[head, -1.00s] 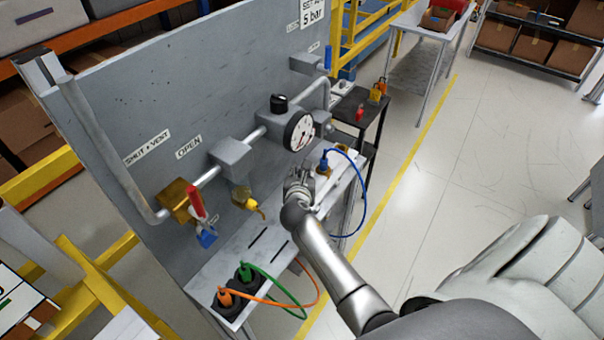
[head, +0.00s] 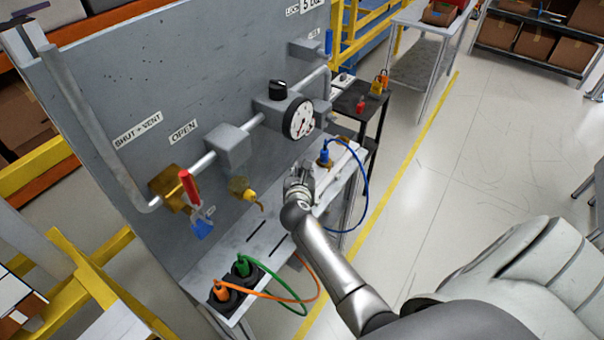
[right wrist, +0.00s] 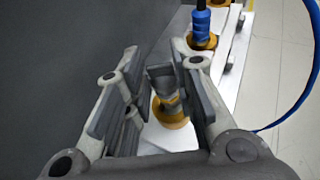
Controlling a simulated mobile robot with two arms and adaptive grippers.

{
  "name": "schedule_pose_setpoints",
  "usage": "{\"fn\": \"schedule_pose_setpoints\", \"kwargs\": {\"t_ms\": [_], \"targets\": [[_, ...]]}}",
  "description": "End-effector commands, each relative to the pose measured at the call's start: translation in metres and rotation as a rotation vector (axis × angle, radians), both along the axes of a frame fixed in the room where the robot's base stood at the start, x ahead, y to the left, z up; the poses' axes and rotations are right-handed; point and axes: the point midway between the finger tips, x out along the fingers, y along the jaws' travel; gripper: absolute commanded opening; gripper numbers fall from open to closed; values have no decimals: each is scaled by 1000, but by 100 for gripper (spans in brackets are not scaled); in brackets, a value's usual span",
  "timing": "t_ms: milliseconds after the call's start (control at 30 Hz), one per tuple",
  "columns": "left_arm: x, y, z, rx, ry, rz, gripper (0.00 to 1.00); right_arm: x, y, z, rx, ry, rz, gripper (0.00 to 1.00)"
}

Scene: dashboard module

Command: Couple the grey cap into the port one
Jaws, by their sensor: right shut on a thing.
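My right gripper (head: 300,180) is low over the pale shelf (head: 262,232) in front of the grey panel. In the right wrist view my right gripper (right wrist: 158,92) is shut on the grey cap (right wrist: 163,84), which shows between its fingers. A yellow ring-shaped port (right wrist: 170,116) is directly below the cap on the shelf. I cannot tell whether the cap touches it or is seated. In the head view the gripper hides the cap and that port. No label shows which port is number one. My left gripper is out of view.
A blue plug (head: 325,156) with a looping blue hose stands farther along the shelf. Green (head: 242,265) and orange (head: 221,291) plugs with cables sit at its near end. A red-handled valve (head: 189,186), a yellow-tipped fitting (head: 247,193) and a gauge (head: 299,120) stick out from the panel.

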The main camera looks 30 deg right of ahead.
Motion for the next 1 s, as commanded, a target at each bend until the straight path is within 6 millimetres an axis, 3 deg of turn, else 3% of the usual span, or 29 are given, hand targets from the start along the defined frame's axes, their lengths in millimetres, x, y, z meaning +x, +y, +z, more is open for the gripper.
{"fn": "schedule_pose_setpoints", "kwargs": {"t_ms": [33,200,1000], "targets": [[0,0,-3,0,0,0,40,-3,1,-11,7,13,-2,0],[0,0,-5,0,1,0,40,-5,1,-18,11,19,-4,0],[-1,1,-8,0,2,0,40,-7,0,-24,14,24,-8,0]]}}
